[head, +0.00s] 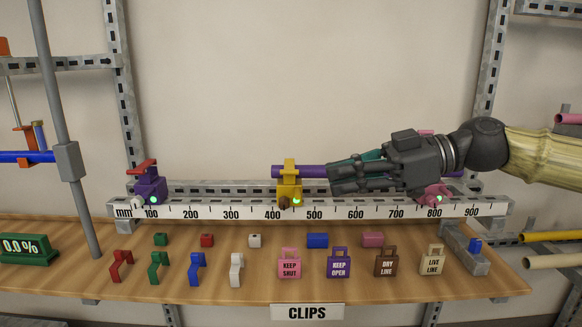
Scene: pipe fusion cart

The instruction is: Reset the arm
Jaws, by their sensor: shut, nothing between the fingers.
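My gripper (337,178) is dark grey and reaches in from the right, above the right part of the ruler rail (340,211). Its fingers point left and are shut with nothing between them. A purple pipe (312,171) runs level behind the fingers, and my gripper hides part of it. A yellow clamp (290,183) stands around the pipe just left of the fingertips. A pink clamp (433,194) stands below my wrist, partly hidden. A purple clamp with a red lever (150,185) stands at the rail's left end.
The wooden shelf (210,290) holds several coloured clips and small blocks. Tags include a pink KEEP SHUT (289,264) and a brown DRY LINE (386,263). A grey pole (70,140) stands at left. A green 0.0% display (24,248) sits far left. The wall space above the rail is free.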

